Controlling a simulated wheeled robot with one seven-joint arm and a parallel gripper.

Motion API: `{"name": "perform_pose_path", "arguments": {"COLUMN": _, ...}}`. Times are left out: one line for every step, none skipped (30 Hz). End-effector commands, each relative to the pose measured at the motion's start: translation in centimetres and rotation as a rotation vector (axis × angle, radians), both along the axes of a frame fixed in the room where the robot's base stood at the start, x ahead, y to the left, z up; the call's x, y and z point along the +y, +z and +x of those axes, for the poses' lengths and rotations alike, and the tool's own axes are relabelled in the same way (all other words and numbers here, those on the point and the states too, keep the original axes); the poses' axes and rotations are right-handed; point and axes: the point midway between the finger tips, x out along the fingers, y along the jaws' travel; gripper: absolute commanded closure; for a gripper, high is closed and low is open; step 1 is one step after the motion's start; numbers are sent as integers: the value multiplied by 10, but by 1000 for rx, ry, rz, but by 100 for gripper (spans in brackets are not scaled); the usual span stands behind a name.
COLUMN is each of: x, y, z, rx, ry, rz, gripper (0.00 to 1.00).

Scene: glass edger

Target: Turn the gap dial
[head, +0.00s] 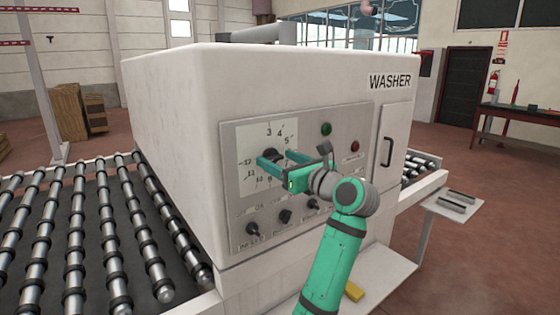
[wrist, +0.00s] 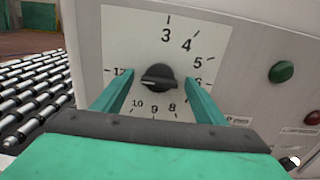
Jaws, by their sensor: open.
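The gap dial is a black knob (wrist: 158,77) on a white square plate (wrist: 215,45) with numbers around it, on the front panel of the washer. In the wrist view the knob sits between the two green fingers of my gripper (wrist: 157,88), with a gap on either side. The knob's bar lies roughly level. In the head view my gripper (head: 278,156) is in front of the plate (head: 246,137), with its fingers open and pointing at the dial. The knob (head: 273,154) is partly hidden behind the fingers there.
A green button (head: 326,129) and a red button (head: 355,146) are right of the dial. Several smaller black knobs (head: 285,216) line the panel below. A roller conveyor (head: 100,225) runs at the left. A black door handle (head: 387,153) is farther right on the washer (head: 190,110).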

Motion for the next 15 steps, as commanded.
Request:
{"name": "perform_pose_path", "arguments": {"x": 0, "y": 0, "z": 0, "rx": 0, "ry": 0, "rz": 0, "gripper": 35}}
{"name": "perform_pose_path", "arguments": {"x": 0, "y": 0, "z": 0, "rx": 0, "ry": 0, "rz": 0, "gripper": 35}}
{"name": "perform_pose_path", "arguments": {"x": 0, "y": 0, "z": 0, "rx": 0, "ry": 0, "rz": 0, "gripper": 35}}
{"name": "perform_pose_path", "arguments": {"x": 0, "y": 0, "z": 0, "rx": 0, "ry": 0, "rz": 0, "gripper": 35}}
{"name": "perform_pose_path", "arguments": {"x": 0, "y": 0, "z": 0, "rx": 0, "ry": 0, "rz": 0, "gripper": 35}}
{"name": "perform_pose_path", "arguments": {"x": 0, "y": 0, "z": 0, "rx": 0, "ry": 0, "rz": 0, "gripper": 39}}
{"name": "perform_pose_path", "arguments": {"x": 0, "y": 0, "z": 0, "rx": -1, "ry": 0, "rz": -1, "gripper": 46}}
{"name": "perform_pose_path", "arguments": {"x": 0, "y": 0, "z": 0, "rx": -1, "ry": 0, "rz": -1, "gripper": 54}}
{"name": "perform_pose_path", "arguments": {"x": 0, "y": 0, "z": 0, "rx": 0, "ry": 0, "rz": 0, "gripper": 63}}
{"name": "perform_pose_path", "arguments": {"x": 0, "y": 0, "z": 0, "rx": -1, "ry": 0, "rz": -1, "gripper": 70}}
{"name": "perform_pose_path", "arguments": {"x": 0, "y": 0, "z": 0, "rx": 0, "ry": 0, "rz": 0, "gripper": 76}}
{"name": "perform_pose_path", "arguments": {"x": 0, "y": 0, "z": 0, "rx": 0, "ry": 0, "rz": 0, "gripper": 76}}
{"name": "perform_pose_path", "arguments": {"x": 0, "y": 0, "z": 0, "rx": -1, "ry": 0, "rz": -1, "gripper": 76}}
{"name": "perform_pose_path", "arguments": {"x": 0, "y": 0, "z": 0, "rx": -1, "ry": 0, "rz": -1, "gripper": 76}}
{"name": "perform_pose_path", "arguments": {"x": 0, "y": 0, "z": 0, "rx": -1, "ry": 0, "rz": -2, "gripper": 76}}
